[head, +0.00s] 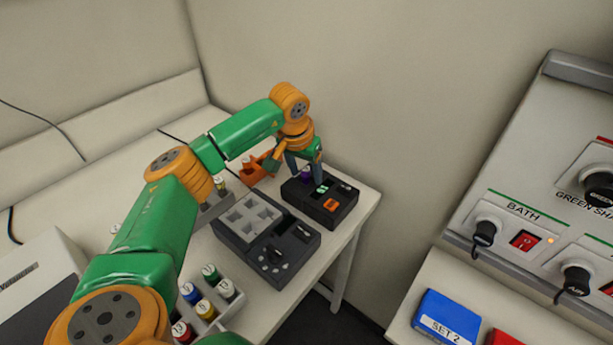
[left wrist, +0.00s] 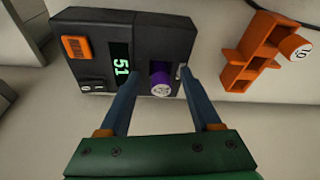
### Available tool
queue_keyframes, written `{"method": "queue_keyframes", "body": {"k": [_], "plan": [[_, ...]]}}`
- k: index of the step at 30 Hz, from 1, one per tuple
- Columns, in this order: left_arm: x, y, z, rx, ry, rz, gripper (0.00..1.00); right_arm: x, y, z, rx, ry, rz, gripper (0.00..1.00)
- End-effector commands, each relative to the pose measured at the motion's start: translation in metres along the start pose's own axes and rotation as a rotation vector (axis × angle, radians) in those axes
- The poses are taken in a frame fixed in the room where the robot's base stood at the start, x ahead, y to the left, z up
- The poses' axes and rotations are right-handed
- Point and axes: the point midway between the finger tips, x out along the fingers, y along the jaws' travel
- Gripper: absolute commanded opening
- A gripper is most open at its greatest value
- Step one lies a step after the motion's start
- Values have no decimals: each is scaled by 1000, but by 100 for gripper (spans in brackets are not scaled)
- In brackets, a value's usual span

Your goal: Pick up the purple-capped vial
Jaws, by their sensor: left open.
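The purple-capped vial (left wrist: 161,86) sits in a slot of a black device (left wrist: 90,22) with a green digit display and an orange switch. In the head view the purple cap (head: 305,174) is a small patch, partly hidden by my left gripper (head: 304,172). In the left wrist view my left gripper (left wrist: 157,73) is open, with one finger on either side of the vial. I cannot tell whether the fingers touch it. My right gripper is not in view.
An orange rack (head: 257,166) stands beside the black device; one white-topped vial (left wrist: 295,47) shows there. A dark block heater (head: 296,247) with a grey insert and a rack of several capped vials (head: 233,308) are nearer. A wall rises close behind the table.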

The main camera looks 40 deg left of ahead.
Motion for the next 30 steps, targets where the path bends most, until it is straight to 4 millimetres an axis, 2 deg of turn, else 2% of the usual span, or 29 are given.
{"method": "queue_keyframes", "body": {"k": [2,3,9,20,24,26,30], "plan": [[0,0,0,0,1,0,64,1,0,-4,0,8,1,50],[0,0,0,0,0,0,53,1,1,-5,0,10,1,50],[0,0,0,0,0,1,0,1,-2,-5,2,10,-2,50],[-5,0,-2,-1,2,1,0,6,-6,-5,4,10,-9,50],[-27,1,-9,0,8,2,0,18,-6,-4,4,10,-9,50],[-42,5,-3,3,7,3,0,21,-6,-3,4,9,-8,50],[-84,17,14,4,10,2,0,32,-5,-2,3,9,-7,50]]}}
